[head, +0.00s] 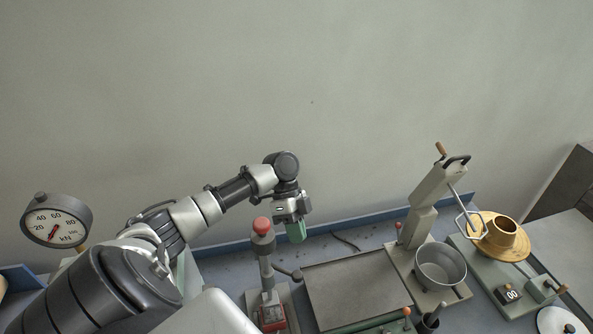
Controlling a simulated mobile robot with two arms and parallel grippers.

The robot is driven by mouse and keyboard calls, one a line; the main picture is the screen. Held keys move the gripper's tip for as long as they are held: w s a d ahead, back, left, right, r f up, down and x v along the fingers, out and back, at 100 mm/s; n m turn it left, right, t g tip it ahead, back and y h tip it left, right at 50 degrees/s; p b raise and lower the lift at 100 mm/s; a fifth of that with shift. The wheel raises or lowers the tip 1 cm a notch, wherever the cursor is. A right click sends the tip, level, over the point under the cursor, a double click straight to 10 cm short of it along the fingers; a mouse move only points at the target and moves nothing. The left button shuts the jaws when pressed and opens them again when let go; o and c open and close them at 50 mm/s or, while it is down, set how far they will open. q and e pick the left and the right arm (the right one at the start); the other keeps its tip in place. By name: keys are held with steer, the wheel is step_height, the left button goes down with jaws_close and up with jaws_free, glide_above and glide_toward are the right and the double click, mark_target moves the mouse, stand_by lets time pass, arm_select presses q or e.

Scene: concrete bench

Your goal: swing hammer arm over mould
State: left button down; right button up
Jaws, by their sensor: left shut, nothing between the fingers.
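A grey upright post with a red knob (262,226) stands at the front centre, and a short dark-tipped lever (288,273) sticks out from it to the right. I take this lever to be the hammer arm, but cannot be sure. A red block-like part (271,316), possibly the mould, sits at the foot of the post, partly cut off by the lower edge. My left gripper (296,233) has green fingers pointing down; it is shut and empty, to the right of the red knob and apart from it in the picture. My right gripper is out of view.
A dark flat plate (358,288) lies right of the post. Beyond it stand a mixer (423,212) with a metal bowl (441,264) and a green-based table with a brass cone (502,238). A dial gauge (56,221) is at left. A blue rim (350,221) runs along the wall.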

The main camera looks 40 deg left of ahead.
arm_select(q)
steer(key=a+r+b, duration=0.2)
steer(key=a+r, duration=0.1)
steer(key=r, duration=0.4)
steer(key=shift+w+b, duration=0.4)
steer(key=shift+w, duration=0.05)
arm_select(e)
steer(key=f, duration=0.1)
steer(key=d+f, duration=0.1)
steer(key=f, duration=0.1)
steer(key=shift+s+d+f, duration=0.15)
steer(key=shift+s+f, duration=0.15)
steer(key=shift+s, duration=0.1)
arm_select(q)
steer(key=shift+w+a, duration=0.1)
steer(key=shift+a, duration=0.1)
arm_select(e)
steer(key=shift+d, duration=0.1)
